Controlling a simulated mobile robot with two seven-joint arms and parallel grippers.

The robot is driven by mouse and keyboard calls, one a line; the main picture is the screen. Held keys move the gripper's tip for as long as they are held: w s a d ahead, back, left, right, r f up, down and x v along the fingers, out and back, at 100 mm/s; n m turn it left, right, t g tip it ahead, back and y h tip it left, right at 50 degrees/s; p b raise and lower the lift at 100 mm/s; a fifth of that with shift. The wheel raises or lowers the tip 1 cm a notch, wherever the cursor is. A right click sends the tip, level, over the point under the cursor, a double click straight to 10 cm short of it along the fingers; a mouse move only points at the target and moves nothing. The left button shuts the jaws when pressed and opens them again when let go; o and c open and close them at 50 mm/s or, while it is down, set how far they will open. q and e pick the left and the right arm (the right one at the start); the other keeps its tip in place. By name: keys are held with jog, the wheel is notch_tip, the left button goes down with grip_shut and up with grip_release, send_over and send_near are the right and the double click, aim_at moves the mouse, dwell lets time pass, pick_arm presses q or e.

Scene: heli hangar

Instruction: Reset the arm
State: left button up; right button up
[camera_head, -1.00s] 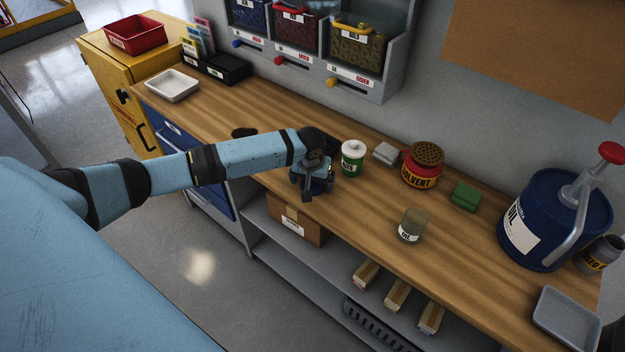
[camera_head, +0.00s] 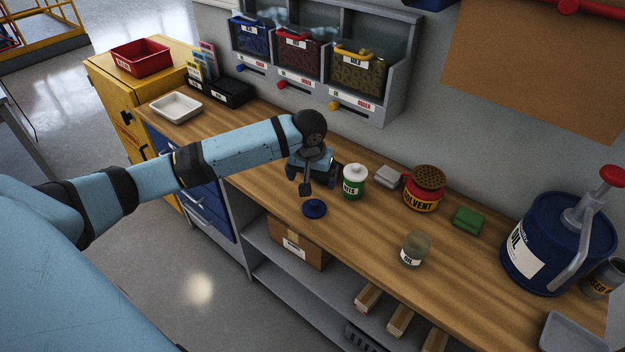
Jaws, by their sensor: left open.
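My left arm comes in from the left and reaches over the wooden workbench (camera_head: 272,133). My left gripper (camera_head: 310,186) is open and points down, with nothing seen between its fingers. A round dark blue disc (camera_head: 314,208) lies on the bench just below the gripper, apart from the fingertips. A white and green canister (camera_head: 354,182) stands close to the right of the gripper. My right gripper is not in view.
A glass jar (camera_head: 415,249), a red solvent can (camera_head: 424,188), a green sponge (camera_head: 467,220) and a blue oil container (camera_head: 545,240) stand along the bench to the right. Wall bins (camera_head: 356,75) are behind. A white tray (camera_head: 176,106) lies at the far left end.

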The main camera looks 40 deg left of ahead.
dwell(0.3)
pick_arm(q)
jog(key=s+d+f+m+t+h, duration=0.1)
jog(key=s+d+f+m, duration=0.15)
jog(key=s+d, duration=0.5)
jog(key=s+d+f+m+h, duration=0.1)
jog(key=s+d+f+m, duration=0.1)
jog(key=s+d+f, duration=0.35)
jog(key=s+a+r+m+y, duration=0.1)
jog(key=s+a+r, duration=0.1)
jog(key=s, duration=0.7)
jog(key=s+a+r, duration=0.1)
jog(key=s+r, duration=0.1)
jog(key=s, duration=0.8)
jog(key=w+d+f+m+t+h+p, duration=0.1)
jog(key=w+d+f+t+h+p, duration=0.1)
jog(key=w+d+f+t+p, duration=0.2)
notch_tip(320, 180, down, 5)
jog(key=w+d+t, duration=0.2)
jog(key=t, duration=0.2)
jog(key=shift+w+d+h+p, duration=0.2)
jog(key=shift+w+h+p, duration=0.1)
jog(key=shift+w+h, duration=0.1)
